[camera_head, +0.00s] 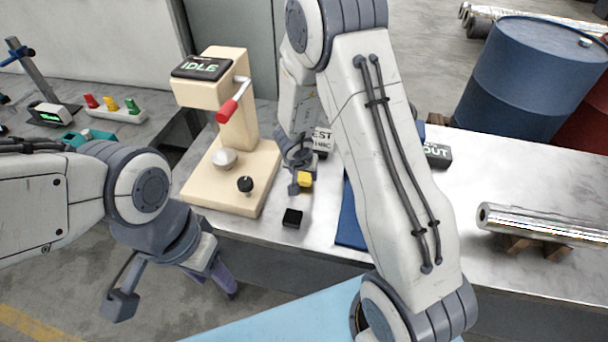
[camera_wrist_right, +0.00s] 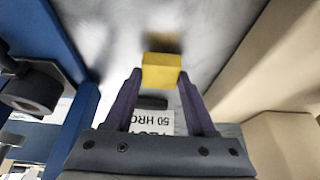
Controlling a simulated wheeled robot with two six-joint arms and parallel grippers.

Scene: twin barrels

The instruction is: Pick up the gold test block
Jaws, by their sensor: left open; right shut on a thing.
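The gold test block (camera_head: 305,179) is a small yellow block between the beige tester and the blue mat on the bench. My right gripper (camera_head: 301,183) is shut on it. In the right wrist view the gold block (camera_wrist_right: 161,72) sits between the two purple fingertips (camera_wrist_right: 160,82), with a dark shadow on the bench beside it. I cannot tell exactly how high it is. My left gripper (camera_head: 172,288) is open and empty at the lower left, over the floor in front of the bench.
A beige tester (camera_head: 235,130) with an IDLE screen and red-handled lever stands left of the block. A black block (camera_head: 292,218) lies in front. A blue mat (camera_head: 350,225) lies right, partly behind my right arm. A metal bar (camera_head: 540,222) rests on wooden supports at right.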

